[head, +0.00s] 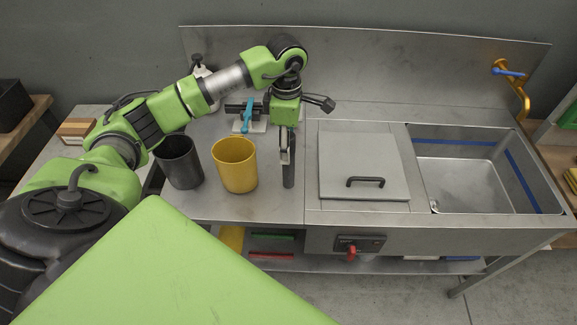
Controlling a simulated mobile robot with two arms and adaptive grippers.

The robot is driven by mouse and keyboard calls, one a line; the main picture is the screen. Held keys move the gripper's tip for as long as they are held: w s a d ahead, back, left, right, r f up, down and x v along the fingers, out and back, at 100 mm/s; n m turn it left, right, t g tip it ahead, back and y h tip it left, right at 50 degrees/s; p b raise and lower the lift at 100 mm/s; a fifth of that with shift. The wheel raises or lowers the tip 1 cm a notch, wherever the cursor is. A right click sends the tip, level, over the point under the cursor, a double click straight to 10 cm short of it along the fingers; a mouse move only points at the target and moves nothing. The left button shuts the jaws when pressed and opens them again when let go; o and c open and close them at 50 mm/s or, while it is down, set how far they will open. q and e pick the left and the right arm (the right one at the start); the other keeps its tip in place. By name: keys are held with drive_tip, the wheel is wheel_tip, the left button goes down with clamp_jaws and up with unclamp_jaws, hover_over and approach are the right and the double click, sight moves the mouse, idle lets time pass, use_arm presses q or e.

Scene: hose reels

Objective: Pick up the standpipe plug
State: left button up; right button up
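My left gripper (286,153) points straight down over the steel counter, left of the square lid. A dark grey upright rod, which looks like the standpipe plug (289,178), shows at its fingers and reaches down toward the counter. The fingers are seen nearly edge-on and overlap the rod's upper part. I cannot tell whether they are closed on it or just beside it, or whether its foot touches the counter. My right gripper is not in view.
A yellow cup (235,166) and a dark grey cup (179,163) stand left of the gripper. A blue-handled clamp (247,116) is behind. A lid with a black handle (362,165) and an empty sink basin (463,186) with an orange tap (522,98) lie right.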

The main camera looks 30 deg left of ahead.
sight(288, 171)
use_arm(q)
drive_tip(key=f, duration=0.1)
drive_tip(key=f+p, duration=0.1)
drive_tip(key=f, duration=0.1)
drive_tip(key=f+p, duration=0.1)
drive_tip(key=shift+w+f, duration=0.35)
clamp_jaws()
drive_tip(key=shift+r, duration=0.15)
